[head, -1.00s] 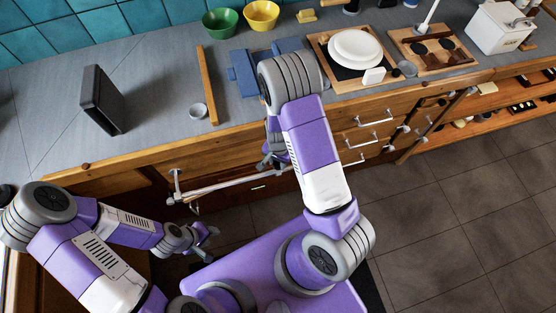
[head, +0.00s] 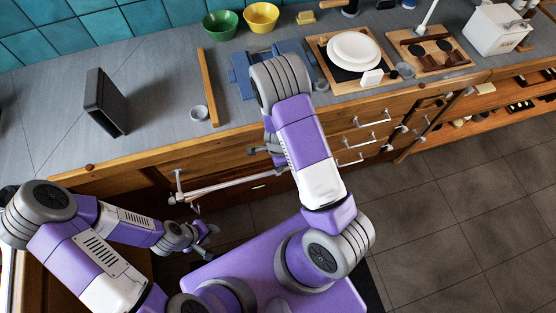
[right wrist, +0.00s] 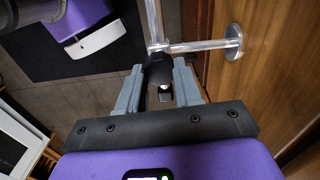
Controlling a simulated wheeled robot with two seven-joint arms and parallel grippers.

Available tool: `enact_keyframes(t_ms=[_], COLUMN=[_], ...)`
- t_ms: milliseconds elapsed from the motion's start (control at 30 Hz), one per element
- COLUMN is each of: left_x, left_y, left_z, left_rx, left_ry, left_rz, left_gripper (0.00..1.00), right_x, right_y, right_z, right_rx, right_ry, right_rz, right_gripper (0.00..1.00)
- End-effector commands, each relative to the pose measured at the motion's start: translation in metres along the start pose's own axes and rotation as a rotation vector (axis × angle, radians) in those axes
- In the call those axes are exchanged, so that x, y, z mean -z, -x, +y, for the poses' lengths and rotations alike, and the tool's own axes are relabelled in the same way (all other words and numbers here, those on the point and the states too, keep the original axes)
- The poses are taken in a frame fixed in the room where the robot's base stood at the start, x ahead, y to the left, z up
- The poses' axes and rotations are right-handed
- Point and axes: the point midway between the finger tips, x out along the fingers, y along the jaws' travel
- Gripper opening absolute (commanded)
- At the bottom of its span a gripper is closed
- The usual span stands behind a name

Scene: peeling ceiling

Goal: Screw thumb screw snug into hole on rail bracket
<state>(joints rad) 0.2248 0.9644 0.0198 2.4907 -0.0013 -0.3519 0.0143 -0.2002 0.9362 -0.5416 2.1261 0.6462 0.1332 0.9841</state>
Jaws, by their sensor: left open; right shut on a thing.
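The metal rail (head: 228,184) runs along the cabinet front, with a bracket (head: 176,187) at its left end. In the right wrist view a rail bracket (right wrist: 195,46) runs from the rail (right wrist: 152,18) to a round flange on the wood. My right gripper (right wrist: 158,75) is shut on the black thumb screw (right wrist: 157,68), right at the junction of rail and bracket. The screw's thread and the hole are hidden, so how deep it sits cannot be told. My left gripper (head: 207,238) is open and empty, low at the left, away from the rail.
The wooden counter edge (head: 130,158) lies just above the rail. On the counter are a black frame (head: 104,100), a small metal cup (head: 199,112), a blue object (head: 242,76) and white plates (head: 353,50). Drawers with handles (head: 370,120) stand to the right. The floor is clear.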

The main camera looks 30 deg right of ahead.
Motion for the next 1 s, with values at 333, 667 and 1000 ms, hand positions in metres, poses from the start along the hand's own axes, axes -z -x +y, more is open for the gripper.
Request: enact_keyframes(t_ms=[333,667,1000], left_x=[-0.0002,-0.0001,-0.0001], left_y=[0.0034,0.0027,0.0026], left_z=[0.0013,0.001,0.001], left_rx=[0.0,0.0,0.0], left_ry=[0.0,0.0,0.0], left_rz=[0.0,0.0,0.0], left_gripper=[0.43,0.43,0.43], right_x=[-0.0001,-0.0001,0.0], right_y=[0.0008,0.0001,-0.0001], right_z=[0.0,-0.0004,-0.0003], right_rx=[0.0,0.001,0.001], right_ry=[-0.052,-0.055,-0.054], right_rz=[-0.001,-0.001,0.0], right_gripper=[0.0,0.6,0.81])
